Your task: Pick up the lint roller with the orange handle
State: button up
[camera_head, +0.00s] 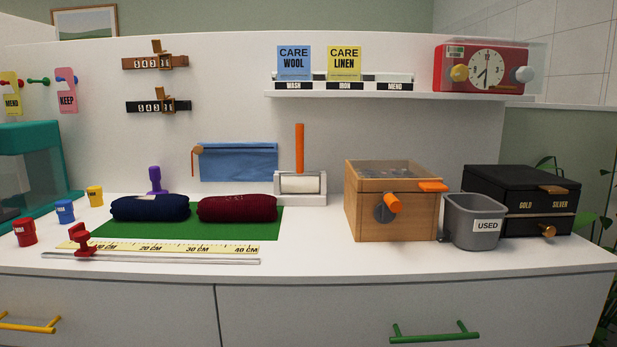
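The lint roller has an upright orange handle (299,149) and a white roller head (300,184). It stands upright in a light grey holder (287,200) at the back of the white counter, close to the wall. It is right of the dark red roll and left of the wooden box. My gripper is not in this view.
A dark red roll (238,208) and a navy roll (150,207) lie on a green mat (255,234). A wooden box (398,219) with orange knobs, a grey "USED" bin (460,228) and a black box (500,185) stand right. Counter in front of the holder is clear.

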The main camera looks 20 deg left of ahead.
aim_at(289, 184)
jog(key=u, duration=0.85)
